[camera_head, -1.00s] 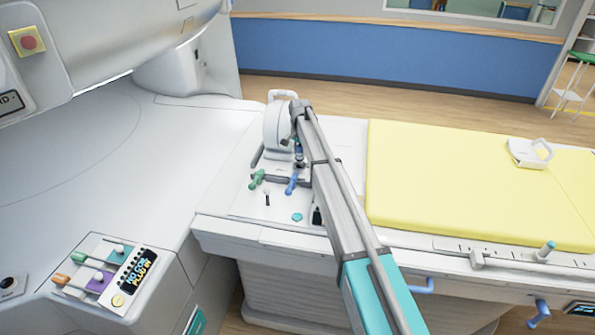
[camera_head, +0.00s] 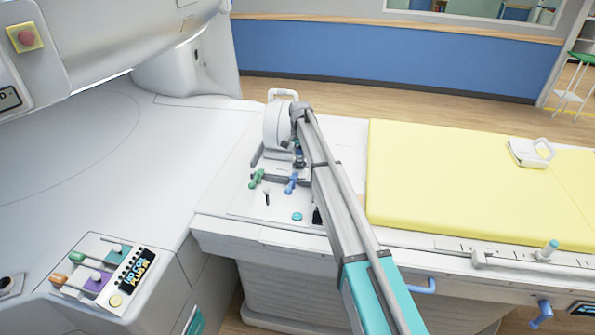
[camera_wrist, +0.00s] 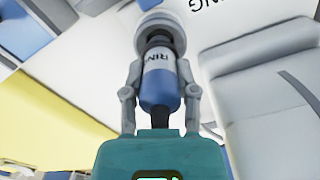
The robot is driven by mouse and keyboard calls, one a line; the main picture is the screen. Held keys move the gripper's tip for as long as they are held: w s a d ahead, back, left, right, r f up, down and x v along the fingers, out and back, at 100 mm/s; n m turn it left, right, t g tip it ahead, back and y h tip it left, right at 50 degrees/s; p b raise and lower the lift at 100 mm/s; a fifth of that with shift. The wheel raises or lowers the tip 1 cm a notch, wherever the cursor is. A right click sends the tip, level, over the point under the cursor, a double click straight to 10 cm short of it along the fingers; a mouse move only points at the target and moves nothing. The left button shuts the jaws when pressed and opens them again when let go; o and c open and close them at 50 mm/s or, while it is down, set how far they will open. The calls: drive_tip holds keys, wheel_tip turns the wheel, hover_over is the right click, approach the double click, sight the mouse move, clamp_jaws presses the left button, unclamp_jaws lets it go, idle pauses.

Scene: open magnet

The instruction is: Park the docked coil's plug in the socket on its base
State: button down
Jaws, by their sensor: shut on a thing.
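My gripper (camera_wrist: 160,68) is shut on the plug (camera_wrist: 160,88), a blue cylinder with partly visible lettering, one finger on each side. A grey round collar (camera_wrist: 162,22) sits around or against the plug's far end; I cannot tell whether it is the socket. In the head view, the white docked coil (camera_head: 277,125) stands upright on its grey base (camera_head: 283,172) at the bed's left end. The plug's dark blue body (camera_head: 299,158) shows upright over the base beside the coil. My arm hides part of the base, and the socket opening is not clearly visible.
A green lever (camera_head: 257,179) and a blue lever (camera_head: 291,183) stick out in front of the base. The yellow mattress (camera_head: 450,190) lies right of my arm, with a white item (camera_head: 528,152) on it. A control panel (camera_head: 105,275) is at lower left.

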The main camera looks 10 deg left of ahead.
drive_tip(key=shift+f+b, duration=1)
drive_tip(key=shift+f, duration=0.05)
idle(0.4)
drive_tip(key=shift+c, duration=1.5)
unclamp_jaws()
drive_tip(key=shift+r, duration=0.15)
wheel_tip(320, 180, up, 9)
drive_tip(key=p, duration=0.9)
drive_tip(key=shift+r+p, duration=0.25)
drive_tip(key=shift+p, duration=0.1)
